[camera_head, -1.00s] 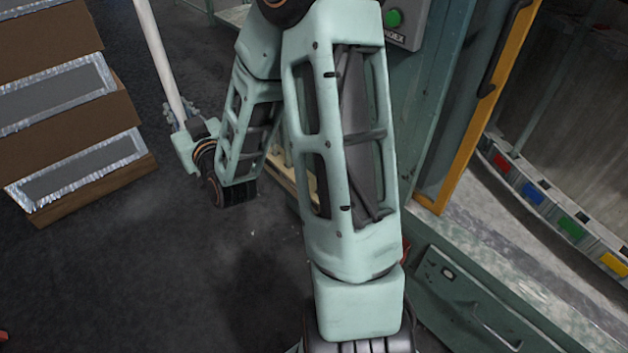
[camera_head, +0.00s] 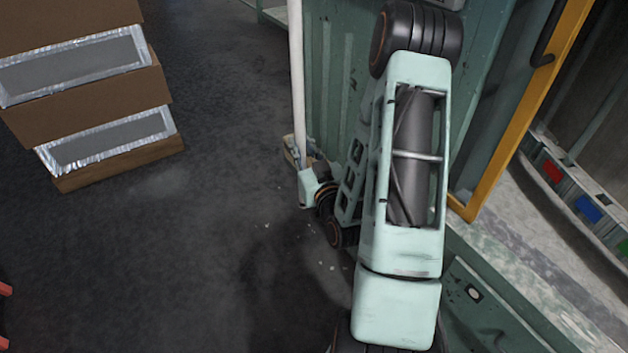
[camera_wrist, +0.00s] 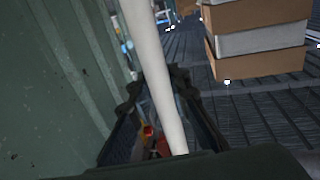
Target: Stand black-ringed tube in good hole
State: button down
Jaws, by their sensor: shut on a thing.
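A long white tube (camera_head: 296,70) stands nearly vertical in the head view, its top cut off by the picture edge. My gripper (camera_head: 302,166) is shut around its lower part, beside the green cabinet wall. In the wrist view the tube (camera_wrist: 158,70) runs between the dark fingers of my gripper (camera_wrist: 165,115). No black ring shows on the visible part of the tube. No hole can be made out in either view.
Stacked brown boxes with silvery panels (camera_head: 90,140) stand at the left. The green cabinet wall (camera_head: 340,75) is close to the tube. A yellow-edged door (camera_head: 520,115) and a ledge with coloured squares (camera_head: 588,208) are at the right. Dark floor between is open.

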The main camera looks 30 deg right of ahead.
notch_tip(320, 180, down, 5)
jog(key=s+d+b, duration=0.1)
jog(key=s+d, duration=0.1)
jog(key=shift+s+b, duration=0.3)
jog(key=shift+b, duration=0.1)
jog(key=shift+d, duration=0.1)
jog(key=shift+f+b, duration=0.15)
jog(key=shift+b, duration=0.2)
jog(key=shift+w+d+b, duration=0.6)
jog(key=shift+d+b, duration=0.9)
jog(key=shift+d, duration=6.55)
notch_tip(320, 180, down, 9)
jog(key=b, duration=0.8)
jog(key=shift+b, duration=0.4)
jog(key=c, duration=1.7)
grip_release()
jog(key=shift+c, duration=0.2)
